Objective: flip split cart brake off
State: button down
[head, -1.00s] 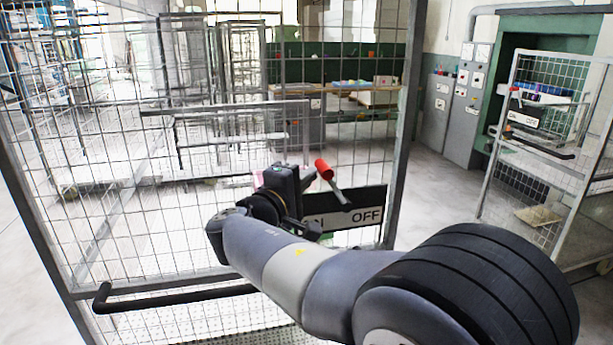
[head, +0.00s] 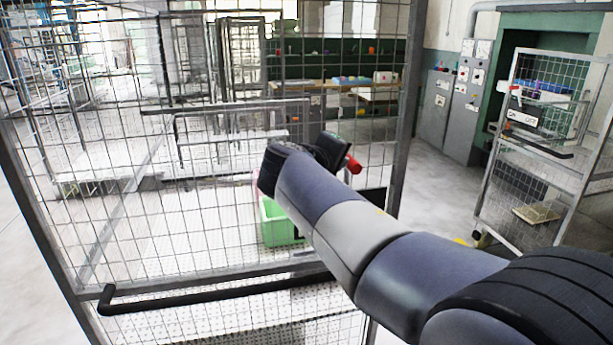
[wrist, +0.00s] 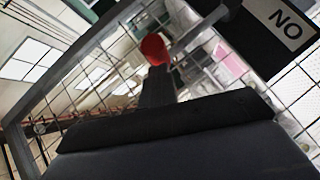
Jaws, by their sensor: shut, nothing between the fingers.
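The brake lever's red knob (head: 353,164) shows just past the end of my arm on the near mesh cart; its rod is hidden there. In the wrist view the red knob (wrist: 153,49) sits on a grey rod running to the black label plate (wrist: 238,25), whose ON label appears upside down. In the head view only a dark bit of the plate (head: 373,201) shows behind my arm. My gripper (head: 336,150) is shut and empty, close beside the knob. Its dark finger (wrist: 157,88) appears right below the knob in the wrist view; contact is unclear.
The near cart has a mesh panel, a steel frame post (head: 405,130) and a black handle bar (head: 200,298). A green bin (head: 278,225) stands behind the mesh. Another mesh cart (head: 520,190) with its own ON/OFF plate stands at right. Grey floor lies between them.

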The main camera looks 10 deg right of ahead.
jog(key=d+m+g+y+p, duration=0.1)
jog(key=d+y+p, duration=0.1)
jog(key=d, duration=0.6)
jog(key=shift+d+m+y, duration=0.3)
jog(key=shift+d+m, duration=0.1)
jog(key=shift+d+f, duration=0.15)
jog(key=shift+d, duration=0.05)
